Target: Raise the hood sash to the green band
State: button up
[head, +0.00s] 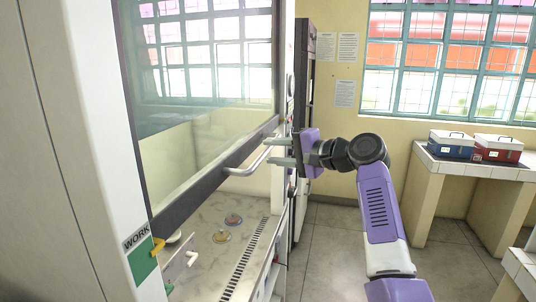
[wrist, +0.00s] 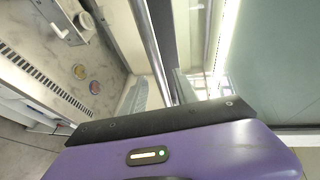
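The hood sash (head: 200,90) is a glass pane with a dark bottom rail (head: 205,185), partly raised over the work opening. A silver bar handle (head: 245,170) sticks out from the rail; it also shows in the wrist view (wrist: 153,45). The green band (head: 145,265) is on the left post under the word WORK. A yellow marker (head: 158,247) shows at the band's upper right edge. My gripper (head: 280,151) is at the handle's right end, its two fingers apart, one above the other. Whether they touch the bar cannot be told.
Two small round dishes (head: 227,228) lie on the hood's work surface, near a slotted grille (head: 245,262). A dark cabinet (head: 303,80) stands behind my gripper. Blue (head: 451,145) and red (head: 497,149) boxes sit on a bench at right. The floor between is clear.

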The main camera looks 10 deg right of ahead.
jog(key=b+v, duration=0.1)
jog(key=v, duration=0.4)
jog(key=shift+r, duration=0.1)
